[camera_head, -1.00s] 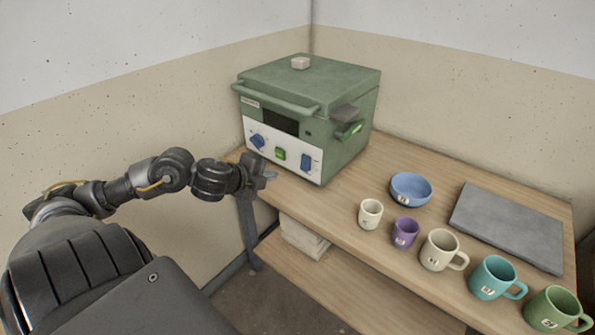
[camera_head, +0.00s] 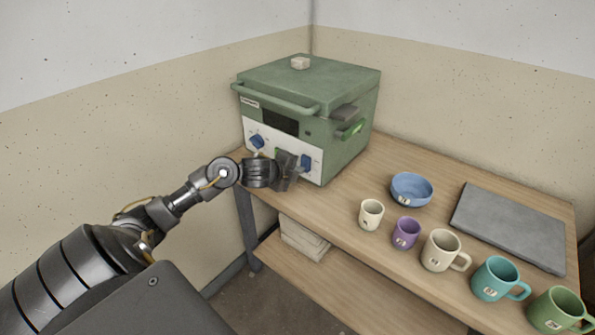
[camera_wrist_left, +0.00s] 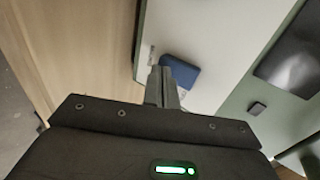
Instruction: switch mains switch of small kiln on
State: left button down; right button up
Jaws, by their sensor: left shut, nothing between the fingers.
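The small kiln (camera_head: 345,100) is a green box on the table with a white front panel (camera_head: 250,126). The panel bears a blue knob (camera_head: 257,141) at left, a mostly hidden green control (camera_head: 279,152) in the middle and a blue switch (camera_head: 306,161) at right. My left gripper (camera_head: 299,172) is shut and empty in front of the panel's lower right, close to the blue switch. In the left wrist view its fingertips (camera_wrist_left: 161,72) are beside a blue control (camera_wrist_left: 181,71); I cannot tell whether they touch. My right gripper is out of view.
The wooden table (camera_head: 340,205) carries a blue bowl (camera_head: 411,189), a grey slab (camera_head: 510,226) and a row of cups and mugs along the front, including a purple one (camera_head: 405,232). Walls close in behind the kiln. A pale stack (camera_head: 303,238) lies on the lower shelf.

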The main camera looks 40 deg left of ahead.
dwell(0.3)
pick_arm(q)
jog(key=shift+w+f, duration=0.15)
jog(key=shift+w, duration=0.2)
jog(key=shift+r+p, duration=0.7)
jog(key=shift+r, duration=0.15)
